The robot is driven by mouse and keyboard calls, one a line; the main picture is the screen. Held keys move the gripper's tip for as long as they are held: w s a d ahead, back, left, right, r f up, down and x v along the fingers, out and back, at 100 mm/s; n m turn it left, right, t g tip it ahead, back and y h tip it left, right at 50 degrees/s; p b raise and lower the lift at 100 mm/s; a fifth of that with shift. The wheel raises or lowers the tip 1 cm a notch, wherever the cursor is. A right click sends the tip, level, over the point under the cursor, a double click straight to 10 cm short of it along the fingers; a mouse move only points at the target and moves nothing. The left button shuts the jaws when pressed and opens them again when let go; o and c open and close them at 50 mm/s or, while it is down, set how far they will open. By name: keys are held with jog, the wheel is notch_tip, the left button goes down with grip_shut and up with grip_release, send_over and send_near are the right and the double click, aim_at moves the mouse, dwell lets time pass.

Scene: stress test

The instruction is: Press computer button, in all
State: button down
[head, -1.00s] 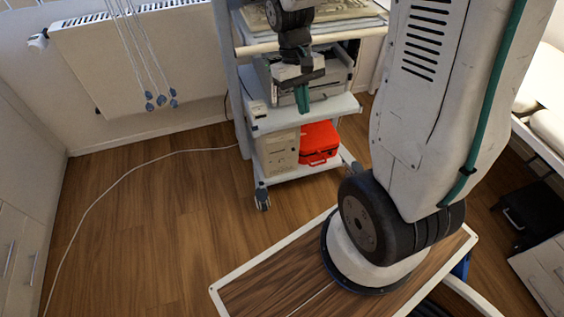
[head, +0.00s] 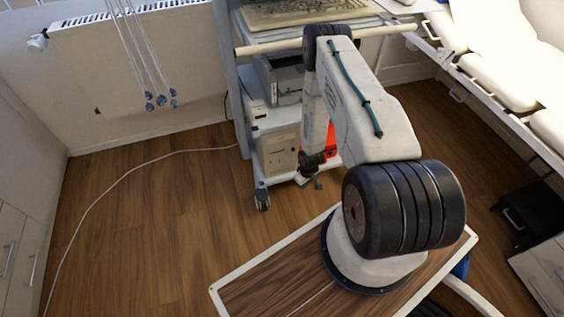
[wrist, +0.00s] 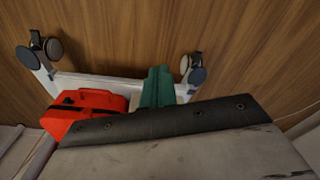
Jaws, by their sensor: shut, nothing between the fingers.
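The beige computer tower (head: 279,153) stands upright on the lower shelf of the cart, left of the red case, in the head view. My gripper's green fingers (wrist: 157,82) are shut and empty in the wrist view, in front of the cart's low white frame. In the head view the arm is bent down and its dark end hangs low, just right of the computer's front; the fingers are not clear there. I cannot tell whether they touch anything. The computer's button is too small to make out, and the tower is mostly hidden in the wrist view.
The red case (wrist: 85,112) lies beside the computer and is partly behind my arm in the head view. The cart has casters (head: 262,199) and a printer-like device (head: 282,80) above. A white cable (head: 130,172) crosses the open wooden floor (head: 165,215) at left.

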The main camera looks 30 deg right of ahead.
aim_at(282, 161)
notch_tip(282, 161, down, 8)
jog(key=a+n+t, duration=0.1)
jog(key=a+t, duration=0.1)
jog(key=t, duration=0.1)
jog(key=w+r+n+t, duration=0.1)
jog(key=w+n+t, duration=0.1)
jog(key=w+t, duration=0.3)
jog(key=w+d, duration=0.1)
jog(key=w, duration=0.2)
jog(key=shift+t, duration=0.3)
jog(key=shift+w+r, duration=0.1)
jog(key=w+d, duration=0.2)
jog(key=w, duration=0.6)
jog(key=shift+w+d, duration=0.15)
jog(key=shift+w, duration=0.05)
jog(key=shift+w, duration=0.1)
dwell(0.9)
jog(key=shift+w+d, duration=0.15)
jog(key=shift+w, duration=0.15)
